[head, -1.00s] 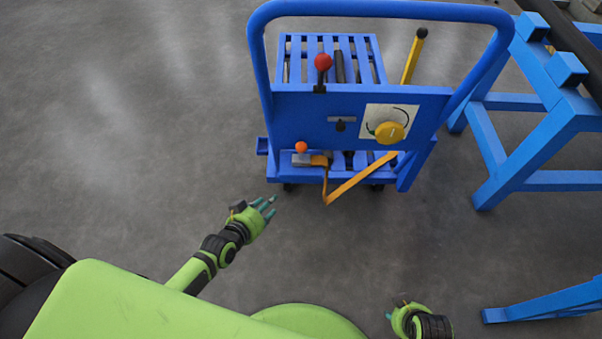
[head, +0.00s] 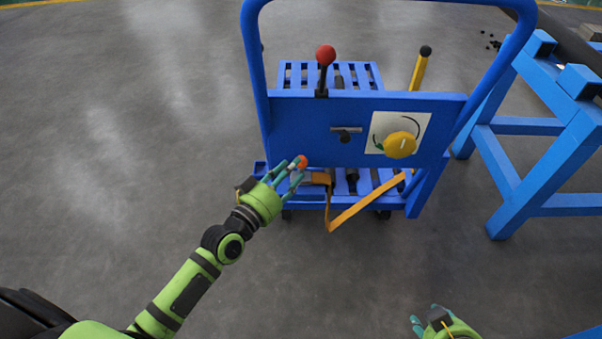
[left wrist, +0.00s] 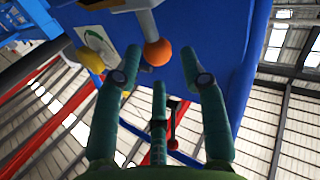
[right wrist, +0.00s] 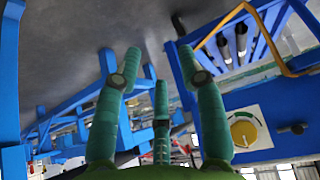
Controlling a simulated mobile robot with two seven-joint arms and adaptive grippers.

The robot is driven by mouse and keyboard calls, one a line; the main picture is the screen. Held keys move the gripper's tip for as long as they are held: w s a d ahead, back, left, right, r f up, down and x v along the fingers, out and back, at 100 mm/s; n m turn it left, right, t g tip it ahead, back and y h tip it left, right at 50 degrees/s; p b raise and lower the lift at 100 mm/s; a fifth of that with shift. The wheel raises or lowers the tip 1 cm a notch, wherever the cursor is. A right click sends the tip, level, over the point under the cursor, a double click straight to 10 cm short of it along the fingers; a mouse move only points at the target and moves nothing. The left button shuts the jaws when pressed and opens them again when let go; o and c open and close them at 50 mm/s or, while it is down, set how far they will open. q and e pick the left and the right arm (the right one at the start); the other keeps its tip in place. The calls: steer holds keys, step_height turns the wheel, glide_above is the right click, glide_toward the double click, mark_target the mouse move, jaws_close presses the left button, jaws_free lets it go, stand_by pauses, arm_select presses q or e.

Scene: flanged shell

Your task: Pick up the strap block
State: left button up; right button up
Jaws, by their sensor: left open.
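The strap block is most likely the small orange-brown piece (head: 321,179) low on the blue cart, where an orange strap (head: 365,203) hangs in a loop. An orange ball knob (head: 302,161) on a grey rod sits just left of it. My left gripper (head: 289,172) is open, its teal fingers beside the knob and partly in front of it. In the left wrist view the knob (left wrist: 158,53) lies ahead of the spread fingers (left wrist: 160,82), with nothing between them. My right gripper (head: 422,320) is low in the head view; its fingers (right wrist: 160,82) are spread and empty.
The cart's blue panel (head: 290,130) carries a red-knobbed lever (head: 325,56), a small grey handle (head: 346,130) and a yellow dial (head: 400,145). A blue tubular handle arches above. A blue stand (head: 510,180) is at right. The floor left of the cart is clear.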

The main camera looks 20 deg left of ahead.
mark_target(301, 169)
arm_select(q)
steer(key=x, duration=0.2)
steer(key=b+x, duration=0.1)
steer(key=shift+w+d+f, duration=0.2)
steer(key=shift+w+f, duration=0.05)
steer(key=shift+w, duration=0.05)
steer(key=shift+w+d, duration=0.15)
steer(key=shift+w, duration=0.2)
steer(key=shift+r, duration=0.1)
jaws_close()
arm_select(e)
steer(key=w+a+r+t+y, duration=0.1)
steer(key=w+a+r+t, duration=0.1)
steer(key=w+r+t, duration=0.1)
steer(key=shift+w+a+r+t, duration=0.35)
steer(key=shift+w+r, duration=0.4)
steer(key=shift+w, duration=0.5)
